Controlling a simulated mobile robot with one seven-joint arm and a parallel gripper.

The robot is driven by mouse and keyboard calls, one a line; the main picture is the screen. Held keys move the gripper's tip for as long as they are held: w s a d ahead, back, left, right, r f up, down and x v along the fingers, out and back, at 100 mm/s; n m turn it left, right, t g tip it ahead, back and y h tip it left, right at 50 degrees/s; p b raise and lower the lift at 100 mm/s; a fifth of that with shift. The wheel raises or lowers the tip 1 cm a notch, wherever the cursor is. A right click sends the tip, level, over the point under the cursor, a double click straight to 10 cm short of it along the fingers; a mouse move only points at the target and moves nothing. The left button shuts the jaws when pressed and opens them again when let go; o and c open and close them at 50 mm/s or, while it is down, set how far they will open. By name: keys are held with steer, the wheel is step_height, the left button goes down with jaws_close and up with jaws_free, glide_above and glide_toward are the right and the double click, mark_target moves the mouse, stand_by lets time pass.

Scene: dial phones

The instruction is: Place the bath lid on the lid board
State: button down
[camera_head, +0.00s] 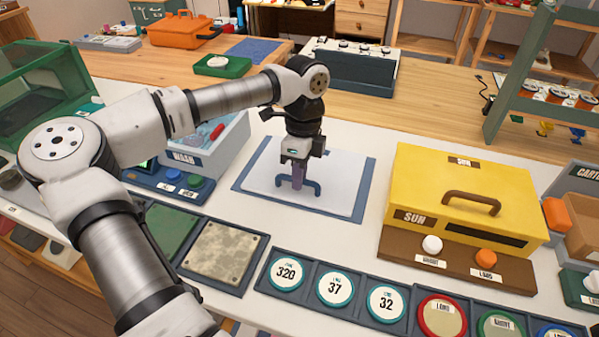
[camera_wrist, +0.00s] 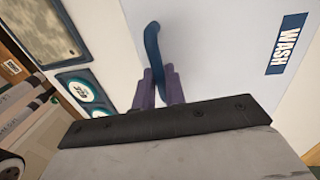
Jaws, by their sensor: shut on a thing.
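The bath lid (camera_head: 335,197) is a flat pale panel with a blue arched handle (camera_head: 313,188). It lies level within the outline of the blue lid board (camera_head: 364,185), whose rim shows around it. I cannot tell whether the lid touches the board or is just above it. My gripper (camera_head: 298,182) points down over the lid's middle and is shut on the handle. In the wrist view the purple fingers (camera_wrist: 160,86) clasp the blue handle (camera_wrist: 154,55), and the lid (camera_wrist: 215,45) carries a WASH label (camera_wrist: 288,43).
The open wash bath (camera_head: 222,150) stands left of the board, with things inside. A yellow SUN box (camera_head: 440,180) stands to the right. Round numbered dials (camera_head: 335,288) and a mottled tile (camera_head: 220,250) lie in front. A dark-fronted console (camera_head: 350,68) is behind.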

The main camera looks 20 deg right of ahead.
steer(key=c, duration=1.5)
jaws_free()
steer(key=shift+o, duration=0.2)
step_height(320, 180, up, 12)
steer(key=w+d+b, duration=0.1)
steer(key=shift+w+b, duration=0.3)
steer(key=shift+w, duration=0.1)
steer(key=shift+d, duration=0.1)
